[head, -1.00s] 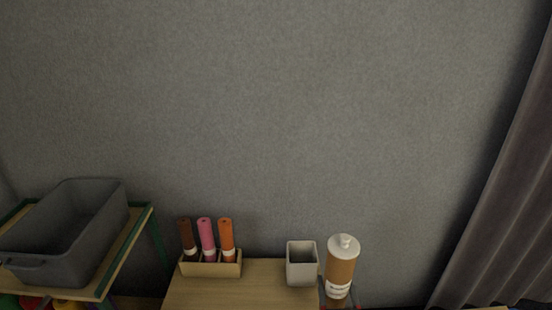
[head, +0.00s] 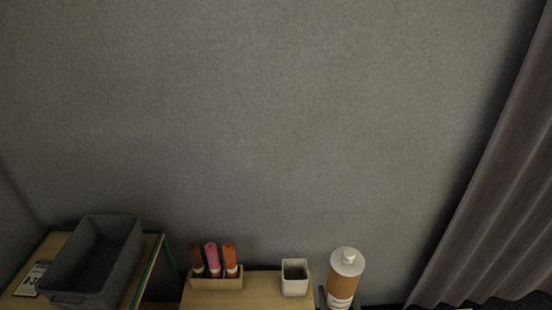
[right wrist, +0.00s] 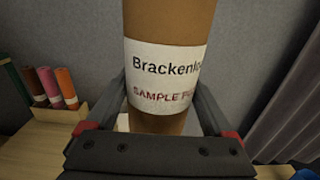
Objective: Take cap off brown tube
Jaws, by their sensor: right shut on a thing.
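The brown tube (head: 344,280) has a white cap (head: 348,258) on its top end and a white label round its body. It shows at the bottom right of the head view, roughly upright with a slight tilt. In the right wrist view the tube (right wrist: 167,22) fills the middle, its label lettered "Bracken..." and "SAMPLE"; its top is cut off there. My right gripper (right wrist: 163,88) is shut on the tube, one finger on each side. My left gripper is not in view.
A white square cup (head: 294,284) stands on the wooden table (head: 258,286), left of the tube. A wooden rack (head: 216,284) holds brown, pink and orange tubes. A grey bin (head: 90,297) sits on a side shelf at left. A curtain (head: 490,190) hangs at right.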

